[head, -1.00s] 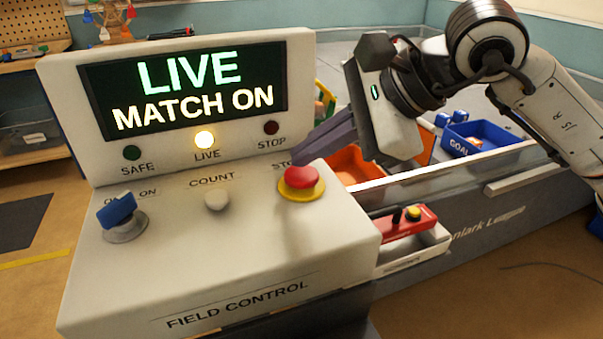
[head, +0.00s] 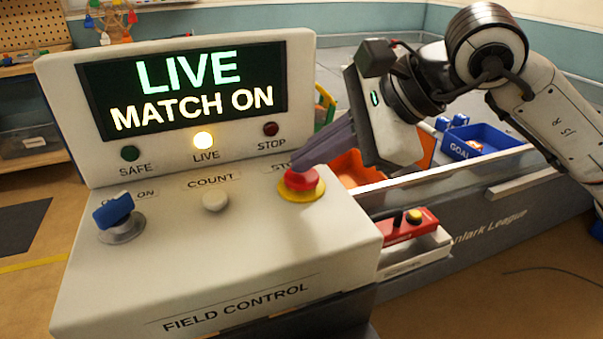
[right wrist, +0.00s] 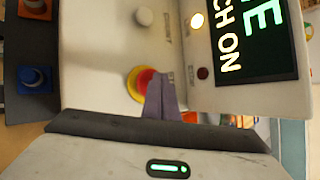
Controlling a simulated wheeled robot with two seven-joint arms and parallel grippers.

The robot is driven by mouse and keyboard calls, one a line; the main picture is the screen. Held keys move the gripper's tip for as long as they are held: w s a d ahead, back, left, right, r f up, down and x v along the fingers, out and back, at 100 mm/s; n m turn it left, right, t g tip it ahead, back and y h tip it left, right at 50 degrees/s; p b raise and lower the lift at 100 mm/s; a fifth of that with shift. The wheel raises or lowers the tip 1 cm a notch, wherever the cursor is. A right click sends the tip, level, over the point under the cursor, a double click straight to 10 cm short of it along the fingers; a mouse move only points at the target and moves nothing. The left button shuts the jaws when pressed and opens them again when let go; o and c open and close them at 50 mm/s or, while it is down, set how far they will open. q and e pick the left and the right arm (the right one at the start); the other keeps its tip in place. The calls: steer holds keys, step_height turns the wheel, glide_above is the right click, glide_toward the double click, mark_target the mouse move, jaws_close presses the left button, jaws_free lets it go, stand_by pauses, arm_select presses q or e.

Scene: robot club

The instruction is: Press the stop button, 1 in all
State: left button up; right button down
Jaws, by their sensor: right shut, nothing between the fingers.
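The stop button is a red mushroom cap (head: 300,181) on a yellow ring, at the right of the sloping field control panel (head: 240,255). My right gripper (head: 297,166) is shut and empty. Its fingertips are at the back upper edge of the red cap in the head view; I cannot tell whether they touch it. In the right wrist view the shut fingers (right wrist: 156,100) overlap the right part of the red button (right wrist: 144,83). The screen (head: 190,92) reads LIVE MATCH ON, and the LIVE lamp (head: 204,140) is lit. The STOP lamp (head: 270,129) is dark. My left gripper is not in view.
A blue switch (head: 114,210) and a white COUNT button (head: 215,201) stand left of the stop button on the panel. Behind the right side are a low field wall (head: 470,222), a blue GOAL bin (head: 485,140) and an orange bin (head: 345,165).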

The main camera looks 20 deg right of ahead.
mark_target(310, 177)
steer(key=shift+f+b, duration=0.35)
steer(key=shift+f, duration=0.1)
stand_by(0.4)
steer(key=shift+r, duration=0.1)
steer(key=shift+r+p, duration=0.65)
steer(key=shift+r, duration=0.3)
steer(key=shift+r, duration=0.2)
steer(key=shift+r+p, duration=1.8)
steer(key=shift+r, duration=0.6)
steer(key=shift+f, duration=0.15)
